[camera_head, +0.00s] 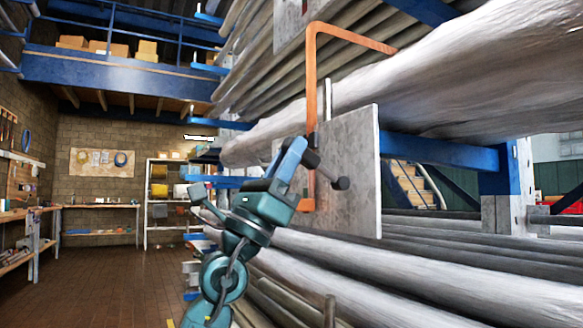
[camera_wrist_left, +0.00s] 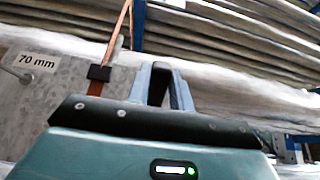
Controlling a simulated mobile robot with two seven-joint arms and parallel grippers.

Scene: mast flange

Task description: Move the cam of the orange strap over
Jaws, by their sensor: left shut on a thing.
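The orange strap (camera_head: 312,85) runs down beside the wrapped mast and in front of a grey plate (camera_head: 358,165); in the wrist view the strap (camera_wrist_left: 117,42) meets a black block (camera_wrist_left: 98,73). A dark lever with a round knob (camera_head: 341,184), apparently the cam, slants down to the right in front of the plate. My left gripper (camera_head: 297,146) is at the lever's upper end, its blue fingers pointing up. The fingers (camera_wrist_left: 162,68) are close together at their tips, shut on the cam. The exact grip is hidden. My right gripper is out of view.
A wrapped mast (camera_head: 450,75) lies just above the gripper, with more long wrapped masts (camera_head: 400,275) below. Blue rack beams (camera_head: 430,150) pass behind the plate. The plate bears a "70 mm" label (camera_wrist_left: 35,62). Open brown floor (camera_head: 110,270) lies to the left, with shelves beyond.

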